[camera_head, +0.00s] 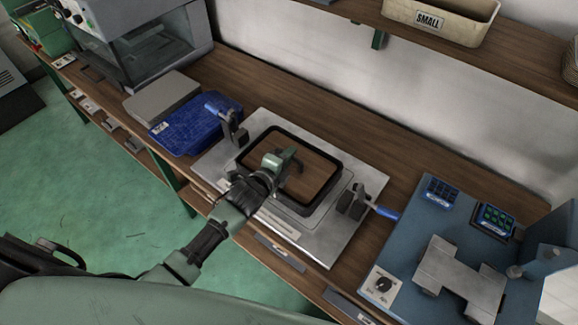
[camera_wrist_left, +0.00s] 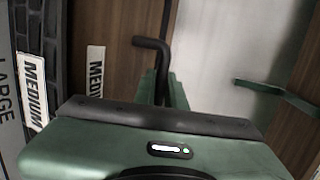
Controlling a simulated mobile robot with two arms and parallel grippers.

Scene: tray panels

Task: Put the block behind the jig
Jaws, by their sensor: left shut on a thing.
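The jig seems to be the pale plate (camera_head: 225,160) with a black rectangular frame (camera_head: 327,158) around a brown wooden surface, at the middle of the bench in the head view. My left gripper (camera_head: 290,160) is over the frame, its arm coming in from the lower left. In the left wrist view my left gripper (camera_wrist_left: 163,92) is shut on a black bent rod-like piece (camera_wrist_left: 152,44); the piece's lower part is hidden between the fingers. I cannot tell which thing is the block. My right gripper is not in view.
Toggle clamps stand left (camera_head: 228,122) and right (camera_head: 352,203) of the frame. A blue tray (camera_head: 195,125) and grey slab (camera_head: 162,95) lie left. A blue station (camera_head: 400,245) holds a grey block-like part (camera_head: 450,268) at right. Bare bench (camera_head: 260,95) lies behind the jig.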

